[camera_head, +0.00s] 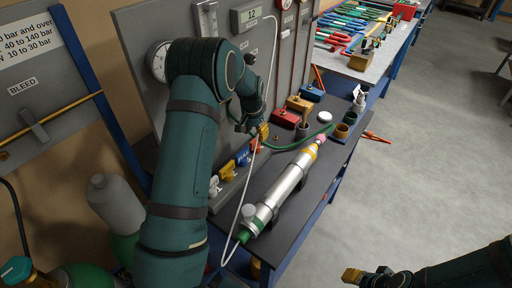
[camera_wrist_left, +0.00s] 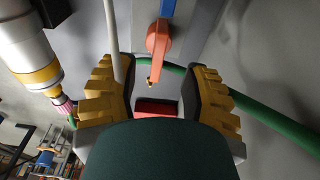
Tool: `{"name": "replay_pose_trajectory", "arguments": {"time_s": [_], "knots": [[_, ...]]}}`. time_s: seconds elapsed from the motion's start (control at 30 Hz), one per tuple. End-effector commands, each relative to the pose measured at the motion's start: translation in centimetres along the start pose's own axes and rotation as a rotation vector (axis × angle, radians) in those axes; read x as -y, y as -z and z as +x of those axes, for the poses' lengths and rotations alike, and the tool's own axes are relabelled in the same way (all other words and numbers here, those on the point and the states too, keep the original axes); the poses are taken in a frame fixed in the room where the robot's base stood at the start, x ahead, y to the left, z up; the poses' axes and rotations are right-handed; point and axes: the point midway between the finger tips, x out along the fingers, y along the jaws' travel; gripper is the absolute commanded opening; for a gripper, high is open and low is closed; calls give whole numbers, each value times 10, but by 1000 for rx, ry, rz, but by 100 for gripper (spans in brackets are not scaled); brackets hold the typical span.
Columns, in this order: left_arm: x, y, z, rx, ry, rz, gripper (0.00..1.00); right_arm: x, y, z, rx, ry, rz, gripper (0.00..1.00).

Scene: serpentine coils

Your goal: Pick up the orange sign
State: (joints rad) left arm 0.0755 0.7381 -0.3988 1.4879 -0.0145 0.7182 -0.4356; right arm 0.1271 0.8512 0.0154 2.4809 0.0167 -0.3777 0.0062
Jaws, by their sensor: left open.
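An orange piece with a rounded end (camera_wrist_left: 158,38) shows in the left wrist view, just beyond and between my open fingers; I take it for the orange sign. In the head view a small orange piece (camera_head: 256,146) shows at the panel's foot, partly hidden by my left gripper (camera_head: 259,130). In the wrist view my left gripper (camera_wrist_left: 158,92) is open, yellow-padded fingers apart, with nothing held. My right gripper (camera_head: 356,276) is low at the right in the head view, far from the sign; its opening is unclear.
A white hose (camera_head: 255,150) hangs close by my left finger. A green hose (camera_head: 290,146) runs behind. A silver cylinder (camera_head: 289,186) lies on the dark bench. Blue (camera_head: 242,156) and yellow (camera_head: 228,170) pieces stand beside the orange one. A red box (camera_head: 285,118) is near.

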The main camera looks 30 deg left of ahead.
Motion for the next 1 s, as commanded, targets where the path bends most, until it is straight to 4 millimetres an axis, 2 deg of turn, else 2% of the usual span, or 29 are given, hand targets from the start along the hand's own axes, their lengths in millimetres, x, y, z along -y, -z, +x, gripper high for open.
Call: {"name": "replay_pose_trajectory", "arguments": {"time_s": [0.3, 0.53, 0.57, 0.7, 1.0], "knots": [[-3, -2, 43, 3, 0, 0, 46, -1, -1, 2, 2, 0, -1, 47], [-2, -2, 46, 2, 0, 0, 46, -1, -1, 2, 3, 0, -1, 47], [-2, -2, 46, 2, 0, 0, 49, -1, -1, 2, 3, 0, -1, 47], [-3, -2, 45, 2, 0, 0, 0, -1, -1, 2, 2, 0, -1, 47], [-3, -2, 45, 2, 0, 0, 0, -1, -1, 2, 2, 0, -1, 47]]}}
